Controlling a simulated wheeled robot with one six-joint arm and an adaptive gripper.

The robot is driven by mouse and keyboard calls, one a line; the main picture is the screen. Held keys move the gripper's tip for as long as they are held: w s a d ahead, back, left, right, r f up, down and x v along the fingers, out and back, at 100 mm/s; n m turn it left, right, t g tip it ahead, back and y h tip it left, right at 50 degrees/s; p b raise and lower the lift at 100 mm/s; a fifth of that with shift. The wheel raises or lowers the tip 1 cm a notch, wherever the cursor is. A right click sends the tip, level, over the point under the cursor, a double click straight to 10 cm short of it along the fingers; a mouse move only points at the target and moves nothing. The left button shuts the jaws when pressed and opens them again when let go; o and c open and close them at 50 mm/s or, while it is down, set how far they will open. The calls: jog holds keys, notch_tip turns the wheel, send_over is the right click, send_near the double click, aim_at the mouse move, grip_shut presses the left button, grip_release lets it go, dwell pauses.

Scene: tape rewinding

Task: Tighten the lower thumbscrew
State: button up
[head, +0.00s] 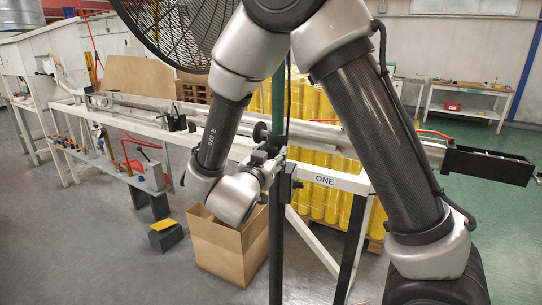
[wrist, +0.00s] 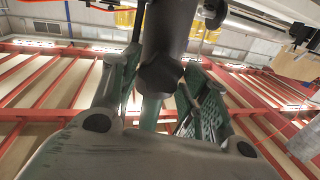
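The stand is an upright post, green in its upper part (head: 278,100) and dark in its lower part (head: 277,235). A dark bracket (head: 286,184) sits on it. My gripper (head: 268,160) is close beside the post at this bracket, partly covered by it. In the wrist view, my gripper (wrist: 170,95) has its two fingers apart, one on each side of a dark rounded cylindrical part (wrist: 160,76), with green behind it. A gap shows on the right side; contact on the left cannot be told. I cannot clearly pick out the lower thumbscrew.
A cardboard box (head: 228,246) stands on the floor below my gripper. A black fan (head: 180,30) is at the upper left. Open floor lies at the front left.

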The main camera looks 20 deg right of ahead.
jog(key=c, duration=0.5)
jog(key=m, duration=0.7)
jog(key=shift+s+d+m, duration=0.1)
jog(key=shift+m, duration=0.2)
jog(key=m, duration=0.3)
jog(key=shift+f+m, duration=0.15)
jog(key=shift+m, duration=2.05)
jog(key=shift+f, duration=0.1)
